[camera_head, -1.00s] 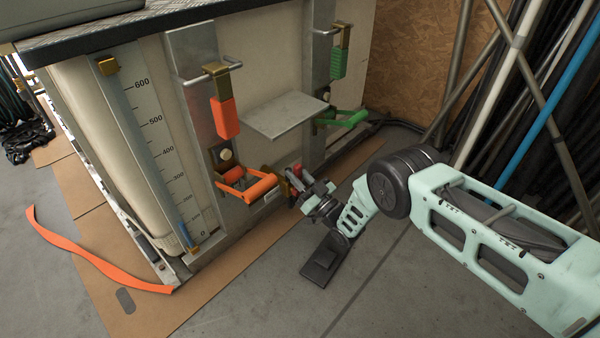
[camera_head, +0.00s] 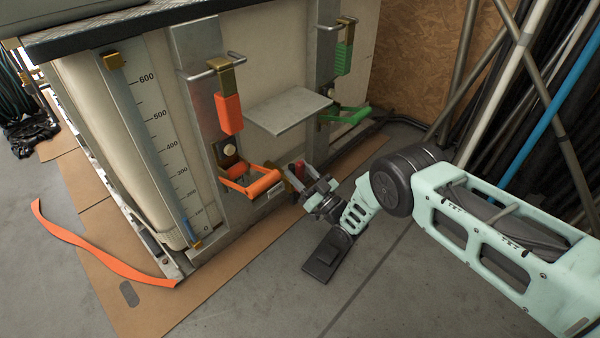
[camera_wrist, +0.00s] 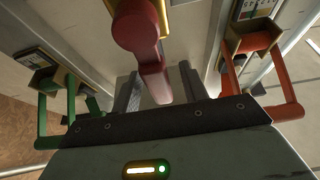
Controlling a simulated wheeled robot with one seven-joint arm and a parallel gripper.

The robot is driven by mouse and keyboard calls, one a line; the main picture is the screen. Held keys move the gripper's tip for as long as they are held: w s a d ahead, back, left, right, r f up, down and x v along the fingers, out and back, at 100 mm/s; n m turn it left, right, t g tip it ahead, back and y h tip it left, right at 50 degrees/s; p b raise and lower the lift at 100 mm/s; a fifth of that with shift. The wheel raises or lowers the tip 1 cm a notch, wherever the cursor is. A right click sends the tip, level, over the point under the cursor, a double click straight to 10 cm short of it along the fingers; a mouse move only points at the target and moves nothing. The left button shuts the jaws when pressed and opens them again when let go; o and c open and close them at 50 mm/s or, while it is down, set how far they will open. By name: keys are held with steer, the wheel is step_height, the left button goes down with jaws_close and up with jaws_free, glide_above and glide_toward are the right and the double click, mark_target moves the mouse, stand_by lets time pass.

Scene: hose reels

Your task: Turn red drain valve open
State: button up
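The red drain valve handle (camera_wrist: 150,58) hangs large in the upper middle of the wrist view, with a round red hub and a lever pointing down between my fingers. My gripper (camera_wrist: 160,88) has its two dark fingers apart, one on each side of the lever, with gaps showing. I cannot tell how deep the lever lies between them. In the head view the red valve (camera_head: 299,168) shows as a small red piece at the tank's lower front, just behind my gripper (camera_head: 305,181). The valve body is mostly hidden there.
An orange U-shaped handle (camera_head: 252,182) sticks out close left of my gripper. A green handle (camera_head: 345,116) and a metal shelf (camera_head: 288,112) are to the upper right and above. Pipes (camera_head: 545,120) lean at the right.

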steer(key=shift+d, duration=0.1)
steer(key=shift+s+d+p, duration=0.25)
steer(key=shift+p, duration=0.1)
steer(key=p+v, duration=0.4)
steer(key=v, duration=0.7)
steer(key=shift+f+p, duration=0.25)
steer(key=shift+p, duration=0.1)
